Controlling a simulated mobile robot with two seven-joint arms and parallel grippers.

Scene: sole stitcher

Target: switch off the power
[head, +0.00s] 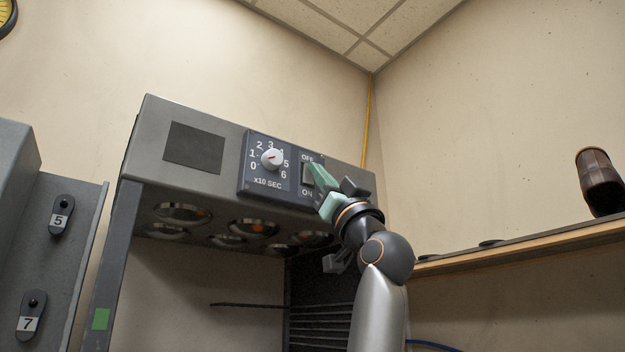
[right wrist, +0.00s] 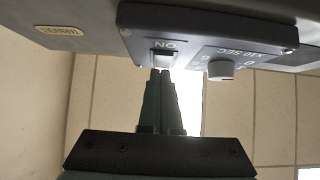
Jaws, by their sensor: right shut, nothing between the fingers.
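The power switch (head: 307,174) is a small rocker on the dark control panel (head: 247,181), with OFF printed above it and ON below. It also shows in the right wrist view (right wrist: 163,59), beside the upside-down ON label. My right gripper (head: 315,168) has pale green fingers, shut and empty. Its fingertips are at the switch and partly cover it in the head view. In the right wrist view the fingertips (right wrist: 161,71) meet the switch's edge; I cannot tell whether they touch or press it. The rocker's position is unclear. My left gripper is not in view.
A white timer dial (head: 271,158) sits left of the switch. Round lamps (head: 253,227) are under the grey machine housing (head: 150,130). A shelf (head: 520,250) with a dark brown object (head: 599,180) is at right. A grey cabinet (head: 50,260) with knobs stands at left.

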